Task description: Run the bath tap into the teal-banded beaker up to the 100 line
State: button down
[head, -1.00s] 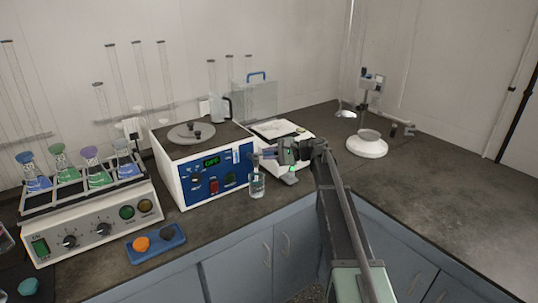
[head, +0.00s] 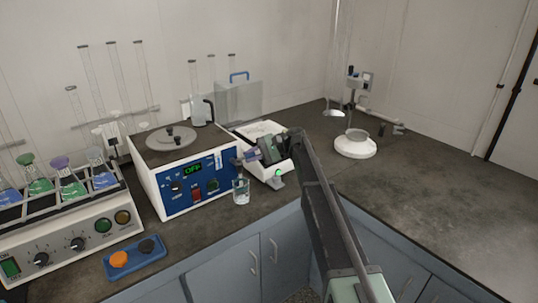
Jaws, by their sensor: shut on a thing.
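The bath (head: 160,163) is a white box with a blue front panel and a display that seems to read OFF. My gripper (head: 247,156) is at the right end of that panel, shut on the bath tap, which its fingers mostly hide. The beaker (head: 241,193) is a small clear vessel upright on the counter, just below my gripper and apart from it. It looks to hold some clear liquid. Its band, its 100 line and the liquid level are too small to read, and I cannot make out a stream.
A white instrument (head: 262,137) with a green light stands behind my gripper. A shaker with several coloured-collar flasks (head: 65,230) is at left, and a blue tray (head: 135,258) with an orange and a dark piece lies in front. The counter at right (head: 440,175) is clear.

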jog(key=c, duration=1.1)
grip_release()
jog(key=p+v, duration=0.2)
jog(key=v, duration=0.9)
jog(key=shift+s, duration=0.1)
jog(key=s+d+f+n+t+h+p, duration=0.15)
jog(key=s+f+h, duration=0.25)
jog(key=s, duration=0.6)
jog(key=s+d+f+t+h+p, duration=0.15)
jog(key=s+f+h, duration=0.25)
jog(key=s, duration=0.5)
jog(key=s+d+h+p, duration=0.1)
jog(key=s+d+h, duration=0.1)
jog(key=s, duration=0.4)
jog(key=s+d+n+t+h+p, duration=0.1)
jog(key=s+h, duration=0.1)
jog(key=s, duration=0.5)
jog(key=s+d+r+h+p, duration=0.1)
jog(key=s+d+h+p, duration=0.1)
jog(key=s, duration=0.5)
jog(key=shift+d+r+n+t+h, duration=0.1)
jog(key=shift+d+n+t+h, duration=0.2)
jog(key=shift+h, duration=0.2)
